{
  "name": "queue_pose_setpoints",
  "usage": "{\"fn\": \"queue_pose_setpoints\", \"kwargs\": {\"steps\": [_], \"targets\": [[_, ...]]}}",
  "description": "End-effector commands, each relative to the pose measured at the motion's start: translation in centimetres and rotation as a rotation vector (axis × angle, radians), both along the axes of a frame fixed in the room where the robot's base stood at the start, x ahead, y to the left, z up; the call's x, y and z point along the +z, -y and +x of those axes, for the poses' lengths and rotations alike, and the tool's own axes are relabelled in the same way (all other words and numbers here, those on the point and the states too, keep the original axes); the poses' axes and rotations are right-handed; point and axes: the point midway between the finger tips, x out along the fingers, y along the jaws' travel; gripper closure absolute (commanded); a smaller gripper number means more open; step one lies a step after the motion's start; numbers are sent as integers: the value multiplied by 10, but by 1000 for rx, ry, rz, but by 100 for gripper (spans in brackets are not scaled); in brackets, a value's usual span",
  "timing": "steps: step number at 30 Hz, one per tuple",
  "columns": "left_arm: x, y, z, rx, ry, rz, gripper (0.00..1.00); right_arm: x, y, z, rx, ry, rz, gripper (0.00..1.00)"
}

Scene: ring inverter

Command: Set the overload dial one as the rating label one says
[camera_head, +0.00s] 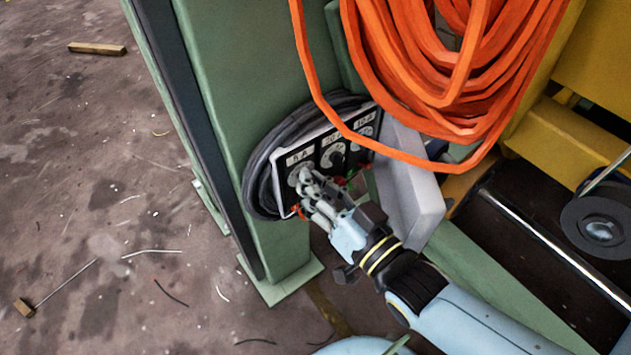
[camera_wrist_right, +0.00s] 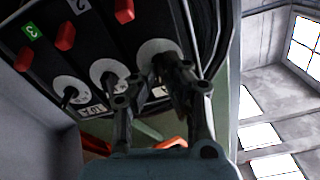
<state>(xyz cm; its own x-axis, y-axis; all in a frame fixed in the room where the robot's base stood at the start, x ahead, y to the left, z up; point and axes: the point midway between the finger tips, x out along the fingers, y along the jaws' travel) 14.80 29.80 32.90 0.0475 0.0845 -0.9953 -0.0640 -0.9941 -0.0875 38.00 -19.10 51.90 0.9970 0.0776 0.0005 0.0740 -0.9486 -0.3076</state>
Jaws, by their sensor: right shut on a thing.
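A dark control panel (camera_head: 318,163) on the green post carries a row of three round dials under white rating labels. The leftmost label, rating label one (camera_head: 299,157), seems to read 5 A. Overload dial one is below it, largely covered by my right gripper (camera_head: 307,182); its pale disc (camera_wrist_right: 153,48) shows in the right wrist view. My right gripper (camera_wrist_right: 158,88) is shut on the dial's knob. The pointer and scale marks are hidden or too small to read. The middle dial (camera_head: 333,155) is beside it. My left gripper is not in view.
Orange cable loops (camera_head: 420,60) hang over the panel's upper right. A black cable coil (camera_head: 262,170) rings its left side. Red levers (camera_wrist_right: 65,37) line the panel. Open floor (camera_head: 90,200) is at left.

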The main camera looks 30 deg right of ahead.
Motion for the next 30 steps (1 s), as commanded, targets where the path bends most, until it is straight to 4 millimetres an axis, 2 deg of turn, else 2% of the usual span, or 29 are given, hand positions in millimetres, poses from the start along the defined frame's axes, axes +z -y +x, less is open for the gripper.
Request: {"fn": "queue_pose_setpoints", "kwargs": {"steps": [15, 24, 30], "targets": [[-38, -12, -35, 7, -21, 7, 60, 1, -1, 0, 0, 25, -341, 100], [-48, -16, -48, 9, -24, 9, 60, 0, -2, 0, 1, 38, -513, 100], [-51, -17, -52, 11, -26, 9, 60, -1, -2, -1, 2, 41, -568, 100]]}}
